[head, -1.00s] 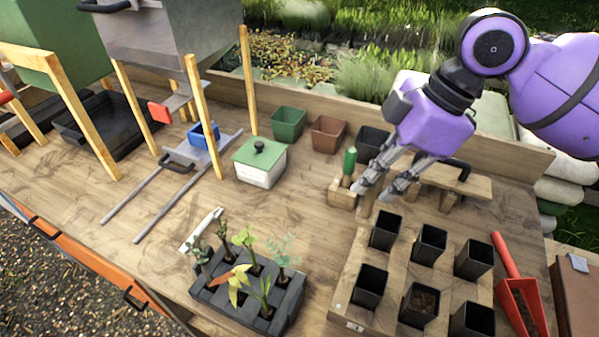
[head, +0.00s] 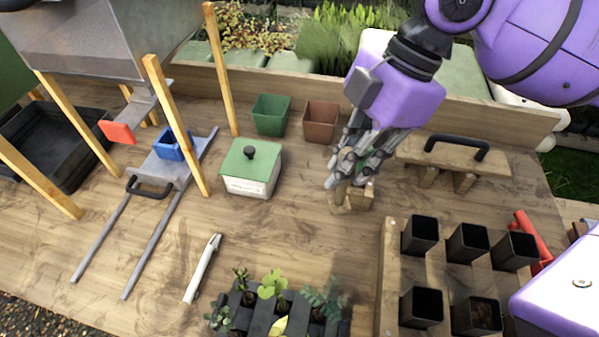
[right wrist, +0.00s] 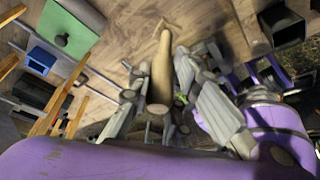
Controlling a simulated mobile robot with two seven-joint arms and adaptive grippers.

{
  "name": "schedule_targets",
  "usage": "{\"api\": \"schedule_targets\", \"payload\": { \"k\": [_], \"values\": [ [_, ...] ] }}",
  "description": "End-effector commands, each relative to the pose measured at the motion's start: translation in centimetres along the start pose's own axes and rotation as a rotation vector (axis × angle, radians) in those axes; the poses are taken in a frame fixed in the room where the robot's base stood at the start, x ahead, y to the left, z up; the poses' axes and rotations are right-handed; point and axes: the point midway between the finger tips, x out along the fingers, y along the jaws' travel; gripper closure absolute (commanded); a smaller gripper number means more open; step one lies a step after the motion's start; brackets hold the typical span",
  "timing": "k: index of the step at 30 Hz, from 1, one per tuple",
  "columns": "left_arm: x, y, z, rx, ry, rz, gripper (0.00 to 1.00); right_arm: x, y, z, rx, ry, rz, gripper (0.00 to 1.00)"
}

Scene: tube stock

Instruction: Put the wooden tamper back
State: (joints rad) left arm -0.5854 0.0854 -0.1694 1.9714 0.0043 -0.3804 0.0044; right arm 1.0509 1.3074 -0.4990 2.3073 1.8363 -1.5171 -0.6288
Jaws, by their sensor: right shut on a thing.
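The wooden tamper shows in the right wrist view as a smooth tan wooden piece (right wrist: 161,68) between the fingers of my right gripper (right wrist: 160,95). In the head view my right gripper (head: 350,178) is shut on it, low over a small wooden block holder (head: 340,203) on the bench. The fingers hide most of the tamper there. I cannot tell whether its lower end touches the holder or sits in it. A green-handled tool stands at the holder, mostly hidden behind the fingers. My left gripper is not in view.
A wooden board with a black handle (head: 457,146) stands right of the gripper. Brown (head: 321,121) and green pots (head: 271,115) stand behind it. A green-lidded box (head: 250,170) is to the left. A wooden tray of black pots (head: 390,265) is in front. Bench between is clear.

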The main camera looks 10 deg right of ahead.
Motion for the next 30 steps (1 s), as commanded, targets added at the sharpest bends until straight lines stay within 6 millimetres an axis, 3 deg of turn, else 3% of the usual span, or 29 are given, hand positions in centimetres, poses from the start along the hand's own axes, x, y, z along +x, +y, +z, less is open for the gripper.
{"api": "schedule_targets", "payload": {
  "k": [5,11,15,21,30],
  "values": [
    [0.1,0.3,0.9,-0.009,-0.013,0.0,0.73,1.3,2.9,0.6,-0.016,0.002,-0.009,1.0],
    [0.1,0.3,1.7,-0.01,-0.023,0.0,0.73,3.2,7.9,1.9,-0.015,0.002,-0.009,1.0],
    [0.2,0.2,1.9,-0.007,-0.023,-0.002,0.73,5.5,10.4,3.1,-0.014,0.0,-0.011,1.0],
    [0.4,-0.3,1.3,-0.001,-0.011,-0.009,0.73,7.7,12.5,4.2,-0.017,0.0,-0.008,1.0],
    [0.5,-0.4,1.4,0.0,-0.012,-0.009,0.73,9.7,13.7,5.2,-0.016,-0.002,-0.009,1.0]
  ]
}}
